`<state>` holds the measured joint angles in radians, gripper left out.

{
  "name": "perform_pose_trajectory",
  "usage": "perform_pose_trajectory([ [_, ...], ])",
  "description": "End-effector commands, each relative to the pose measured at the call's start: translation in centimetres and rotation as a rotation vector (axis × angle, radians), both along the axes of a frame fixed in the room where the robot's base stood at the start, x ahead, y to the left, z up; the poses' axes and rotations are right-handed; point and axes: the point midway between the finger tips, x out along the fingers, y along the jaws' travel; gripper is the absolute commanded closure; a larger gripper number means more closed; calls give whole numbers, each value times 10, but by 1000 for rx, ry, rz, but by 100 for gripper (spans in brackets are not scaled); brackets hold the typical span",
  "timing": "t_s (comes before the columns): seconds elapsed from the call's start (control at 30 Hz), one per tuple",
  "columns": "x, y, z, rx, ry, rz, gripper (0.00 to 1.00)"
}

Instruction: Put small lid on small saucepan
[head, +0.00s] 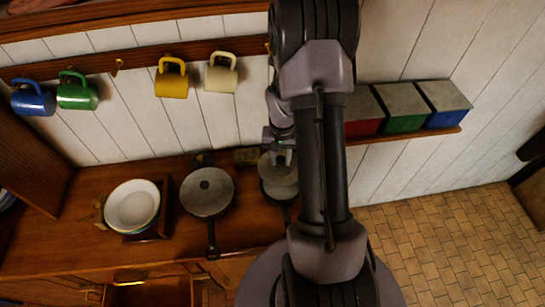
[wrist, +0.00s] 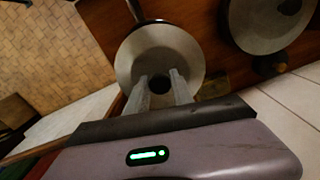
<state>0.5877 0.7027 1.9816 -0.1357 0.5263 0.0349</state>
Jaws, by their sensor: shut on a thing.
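The small lid (head: 284,175) is a round grey disc at the right end of the wooden counter. My gripper (head: 283,157) is above it, shut on its dark central knob. In the wrist view the two fingertips (wrist: 159,80) straddle the knob, and the lid (wrist: 150,50) is a broad pale disc. The small saucepan (head: 278,191) is directly under the lid, its dark handle pointing toward the front edge. The lid hides most of the pan in both views. I cannot tell whether the lid touches the rim or is slightly above it.
A larger lidded saucepan (head: 207,191) stands just left, also in the wrist view (wrist: 250,35). A white bowl (head: 132,206) sits further left. Mugs hang on the wall rail (head: 135,60). Lidded boxes (head: 403,107) stand on a shelf at right. An open drawer (head: 150,291) is below the counter.

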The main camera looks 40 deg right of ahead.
Motion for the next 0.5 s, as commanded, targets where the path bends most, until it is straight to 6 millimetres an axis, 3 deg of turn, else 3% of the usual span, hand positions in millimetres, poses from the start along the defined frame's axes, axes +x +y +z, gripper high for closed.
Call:
perform_pose_trajectory([
  [0.17,0,0,-11,1,1,0,100],
  [0.5,-1,1,-56,1,1,1,100],
])
